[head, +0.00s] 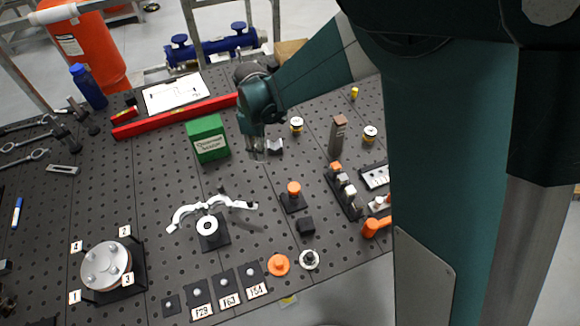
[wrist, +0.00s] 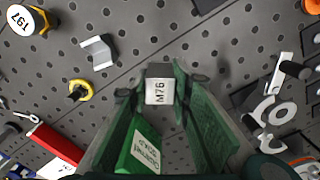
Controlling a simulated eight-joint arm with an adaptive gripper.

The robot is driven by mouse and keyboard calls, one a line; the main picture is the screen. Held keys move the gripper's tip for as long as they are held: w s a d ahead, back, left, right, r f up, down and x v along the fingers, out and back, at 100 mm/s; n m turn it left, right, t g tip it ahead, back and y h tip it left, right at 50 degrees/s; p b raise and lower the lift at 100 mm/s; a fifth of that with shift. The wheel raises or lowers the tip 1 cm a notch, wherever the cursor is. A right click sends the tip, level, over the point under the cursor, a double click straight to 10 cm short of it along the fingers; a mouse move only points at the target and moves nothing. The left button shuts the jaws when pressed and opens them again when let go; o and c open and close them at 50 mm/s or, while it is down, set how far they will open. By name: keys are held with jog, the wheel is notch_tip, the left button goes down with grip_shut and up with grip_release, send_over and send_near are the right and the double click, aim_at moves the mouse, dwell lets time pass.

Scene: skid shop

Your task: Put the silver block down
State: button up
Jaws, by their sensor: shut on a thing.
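The silver block (wrist: 160,92), with a dark top and the marking M76, sits between the green fingers of my gripper (wrist: 160,84) in the wrist view. My gripper is shut on it. In the head view my gripper (head: 256,148) points down over the middle of the dark perforated table, right of the green box (head: 208,138). The block is small and hard to make out there. I cannot tell whether it touches the table.
A silver V-shaped piece (head: 275,147) stands close to the right of my gripper; it also shows in the wrist view (wrist: 98,52). A tall brown-grey post (head: 337,137) stands further right. A red bar (head: 175,116) lies behind. Bare table lies in front of my gripper.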

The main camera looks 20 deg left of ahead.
jog(key=w+d+m+b, duration=0.2)
jog(key=w+d+b, duration=0.1)
jog(key=w+d, duration=0.5)
jog(key=shift+w+d, duration=0.2)
jog(key=shift+d, duration=0.4)
jog(key=shift+f, duration=3.05)
jog(key=shift+f, duration=1.85)
jog(key=shift+f, duration=0.15)
jog(key=o, duration=1)
